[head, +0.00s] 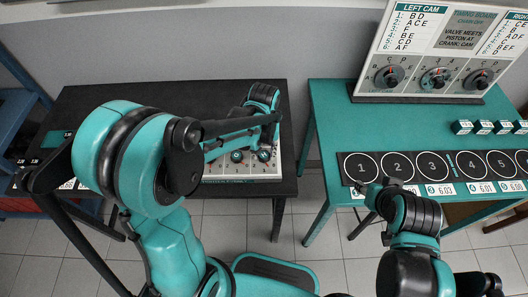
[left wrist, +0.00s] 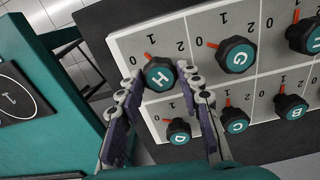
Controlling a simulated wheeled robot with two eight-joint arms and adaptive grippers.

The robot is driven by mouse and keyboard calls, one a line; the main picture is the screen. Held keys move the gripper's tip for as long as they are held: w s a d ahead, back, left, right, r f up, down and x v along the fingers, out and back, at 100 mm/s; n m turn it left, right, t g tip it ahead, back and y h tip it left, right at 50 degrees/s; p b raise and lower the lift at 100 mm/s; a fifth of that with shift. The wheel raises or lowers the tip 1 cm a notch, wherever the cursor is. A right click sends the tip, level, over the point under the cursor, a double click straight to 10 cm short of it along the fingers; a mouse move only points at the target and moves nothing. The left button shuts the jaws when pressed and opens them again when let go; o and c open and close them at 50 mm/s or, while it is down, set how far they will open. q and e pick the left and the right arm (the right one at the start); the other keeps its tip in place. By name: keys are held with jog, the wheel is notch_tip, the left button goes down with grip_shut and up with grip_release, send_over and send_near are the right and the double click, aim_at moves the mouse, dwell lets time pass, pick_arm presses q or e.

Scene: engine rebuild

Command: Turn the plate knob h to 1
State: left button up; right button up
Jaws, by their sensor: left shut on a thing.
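The plate knob H (left wrist: 160,73) is a dark round knob with a teal cap in the left wrist view. It sits on a pale plate (left wrist: 120,42) marked 0, 1 and 2 around each knob. Its red pointer points up and left, between the 0 and the 1. My left gripper (left wrist: 162,78) is shut on knob H, one finger on each side. In the head view my left gripper (head: 262,150) is over the plate, with the knob largely hidden. My right gripper (head: 378,188) is by the teal table's front edge; its jaws are too small to read.
Knobs G (left wrist: 238,55), D (left wrist: 178,132), C (left wrist: 235,120) and B (left wrist: 291,107) stand close around H. The plate lies on a black table (head: 90,105). The teal table (head: 330,120) carries a numbered ring strip (head: 379,167) and a cam board (head: 430,50).

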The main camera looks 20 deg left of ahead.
aim_at(264, 155)
pick_arm(q)
jog(key=m, duration=0.5)
jog(key=shift+m, duration=0.3)
dwell(0.4)
jog(key=o, duration=1.2)
jog(key=shift+c, duration=0.2)
jog(key=shift+r, duration=0.1)
notch_tip(264, 155, up, 12)
